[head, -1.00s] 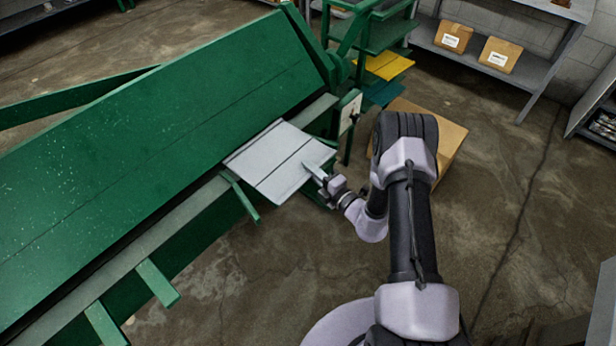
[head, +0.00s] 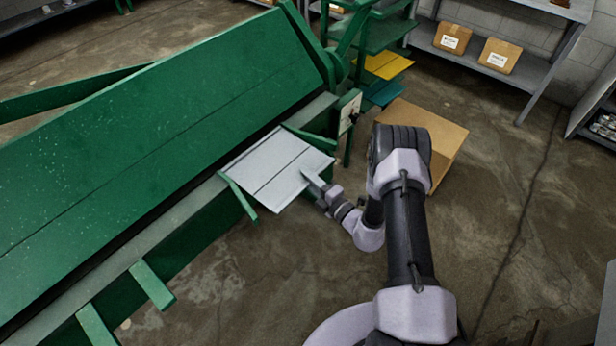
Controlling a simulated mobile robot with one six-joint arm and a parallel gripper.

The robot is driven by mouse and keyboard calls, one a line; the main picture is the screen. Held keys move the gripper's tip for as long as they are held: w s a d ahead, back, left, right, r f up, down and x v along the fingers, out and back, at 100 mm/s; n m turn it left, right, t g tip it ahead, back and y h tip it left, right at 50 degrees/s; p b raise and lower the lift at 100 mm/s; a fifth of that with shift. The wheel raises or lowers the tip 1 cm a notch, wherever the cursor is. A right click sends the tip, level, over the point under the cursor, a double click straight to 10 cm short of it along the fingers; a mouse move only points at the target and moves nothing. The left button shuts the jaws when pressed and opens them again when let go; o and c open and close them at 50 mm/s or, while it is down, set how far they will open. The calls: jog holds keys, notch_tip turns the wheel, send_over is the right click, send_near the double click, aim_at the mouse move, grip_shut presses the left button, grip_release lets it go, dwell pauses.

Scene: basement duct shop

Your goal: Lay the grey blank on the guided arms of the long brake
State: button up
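The grey blank (head: 268,166) is a flat light sheet with a dark line across it. It lies along the front edge of the green long brake (head: 180,130). One green guided arm (head: 238,196) shows along its left side and another guided arm (head: 308,137) along its right side. Whether its underside touches the arms cannot be told. My gripper (head: 308,177) is at the blank's near outer edge, its fingers overlapping that edge, and appears shut on it. The lower finger is hidden.
Two more green arms (head: 152,284) stick out from the brake at lower left. A cardboard box (head: 440,135) stands on the floor behind my arm. A green rack (head: 385,38) holds yellow and teal sheets. The floor in front of the brake is clear.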

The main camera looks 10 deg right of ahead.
jog(key=shift+r, duration=0.2)
jog(key=shift+s+d+r+p, duration=0.15)
jog(key=shift+r+p, duration=0.2)
jog(key=shift+p, duration=0.1)
jog(key=shift+s+d+r+p, duration=0.1)
jog(key=shift+s+r+p, duration=0.05)
jog(key=shift+r+p, duration=0.2)
jog(key=p+v, duration=0.2)
jog(key=v, duration=0.9)
jog(key=a+r+n+g+y, duration=0.4)
jog(key=a+r+n+y, duration=0.2)
jog(key=r+n, duration=0.4)
jog(key=s+a+r+n+g+h, duration=0.1)
jog(key=s+a+r+n+g, duration=0.5)
jog(key=r+n, duration=0.25)
jog(key=s+a+r+n+g+h, duration=0.1)
jog(key=s+a+r+n+g, duration=0.5)
jog(key=n, duration=0.3)
jog(key=s+d+r+n+t+h+b, duration=0.3)
jog(key=s+n+h, duration=0.6)
jog(key=n, duration=0.7)
jog(key=shift+s+d+r+n+t+h+b, duration=0.35)
jog(key=shift+d+r+t+h, duration=0.25)
jog(key=shift+d+r+t, duration=1.4)
